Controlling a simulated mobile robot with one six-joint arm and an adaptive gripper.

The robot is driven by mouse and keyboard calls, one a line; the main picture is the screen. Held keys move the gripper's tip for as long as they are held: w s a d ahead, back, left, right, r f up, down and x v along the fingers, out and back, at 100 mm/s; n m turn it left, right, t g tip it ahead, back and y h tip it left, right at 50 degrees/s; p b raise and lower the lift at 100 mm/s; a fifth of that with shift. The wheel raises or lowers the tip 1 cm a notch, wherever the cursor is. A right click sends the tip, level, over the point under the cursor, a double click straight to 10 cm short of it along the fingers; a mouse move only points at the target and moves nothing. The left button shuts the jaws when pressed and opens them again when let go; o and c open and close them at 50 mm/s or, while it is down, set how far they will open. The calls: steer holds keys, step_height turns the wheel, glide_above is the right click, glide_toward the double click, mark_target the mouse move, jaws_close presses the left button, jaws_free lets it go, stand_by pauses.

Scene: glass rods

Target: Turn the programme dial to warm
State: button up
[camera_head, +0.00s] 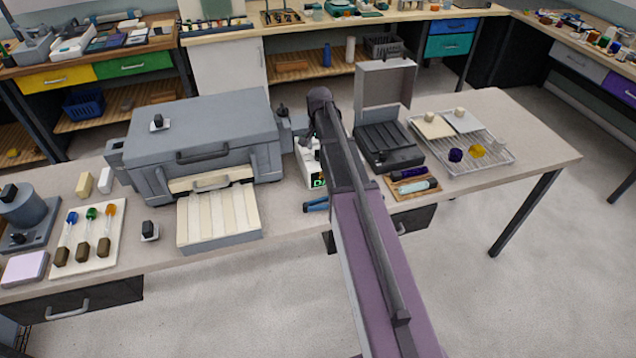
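A small white control box (304,170) with a dark display showing green characters (318,182) stands just right of the big grey kiln-like box (205,130). My arm crosses in front of it and hides much of it. I cannot make out the programme dial or its setting. My arm reaches from the bottom right up to a bend above the control box.
A ribbed cream tray (218,218) sits before the grey box. Right are an open dark case (388,146), a small wooden tray (413,189) and a wire rack (490,152). The bench's right end is clear.

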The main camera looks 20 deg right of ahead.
steer(key=shift+n, duration=0.4)
